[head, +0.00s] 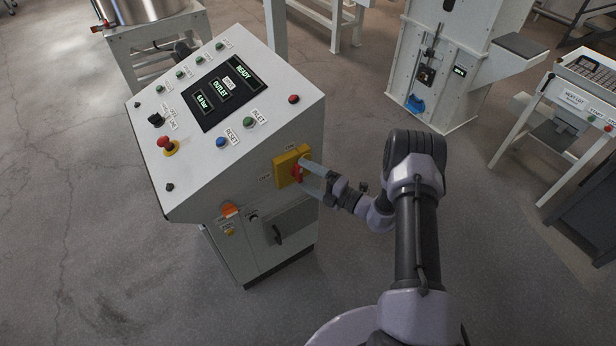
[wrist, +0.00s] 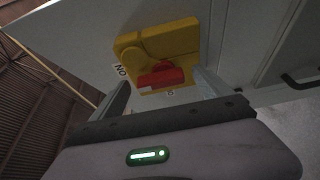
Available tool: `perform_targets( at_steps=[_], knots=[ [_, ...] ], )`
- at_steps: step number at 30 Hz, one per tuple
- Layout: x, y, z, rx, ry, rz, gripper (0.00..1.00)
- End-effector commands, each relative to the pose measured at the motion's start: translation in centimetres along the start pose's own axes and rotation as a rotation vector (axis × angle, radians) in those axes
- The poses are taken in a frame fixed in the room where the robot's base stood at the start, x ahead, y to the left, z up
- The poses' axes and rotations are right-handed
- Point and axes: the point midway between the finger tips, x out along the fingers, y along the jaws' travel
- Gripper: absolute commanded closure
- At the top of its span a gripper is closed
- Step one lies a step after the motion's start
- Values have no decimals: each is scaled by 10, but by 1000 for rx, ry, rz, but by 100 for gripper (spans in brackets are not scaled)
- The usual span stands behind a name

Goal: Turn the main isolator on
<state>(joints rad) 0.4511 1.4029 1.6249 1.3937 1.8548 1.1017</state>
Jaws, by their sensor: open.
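The main isolator (head: 284,172) is a yellow plate on the side face of the grey control cabinet, with a red handle (head: 297,174). An ON label sits above it and another label at its lower left. My gripper (head: 308,174) is at the isolator, its fingers partly over the handle. In the wrist view, my gripper (wrist: 162,88) is open, with one finger on each side of the red handle (wrist: 161,77) and visible gaps. The yellow body (wrist: 165,40) is beyond it. The ON label shows at its left; the other label is partly hidden. Contact cannot be told.
The cabinet's sloped panel (head: 185,165) carries a lit display reading READY, buttons and a red emergency stop (head: 165,142). Below the isolator are an orange item (head: 229,210) and a dark door handle (head: 277,235). Floor is clear in front; machines stand behind and right.

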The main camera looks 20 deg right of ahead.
Motion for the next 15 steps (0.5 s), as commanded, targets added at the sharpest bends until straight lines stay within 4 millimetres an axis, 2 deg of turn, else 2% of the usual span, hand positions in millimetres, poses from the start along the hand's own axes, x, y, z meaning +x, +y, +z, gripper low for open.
perform_targets(
  at_steps=[5, 8, 15],
  knots=[
    [-16, 2, 1, 1, -4, 0, 11],
    [-43, 3, 2, 2, -6, -1, 11],
    [-123, 3, 1, 2, -7, 0, 11]
  ],
)
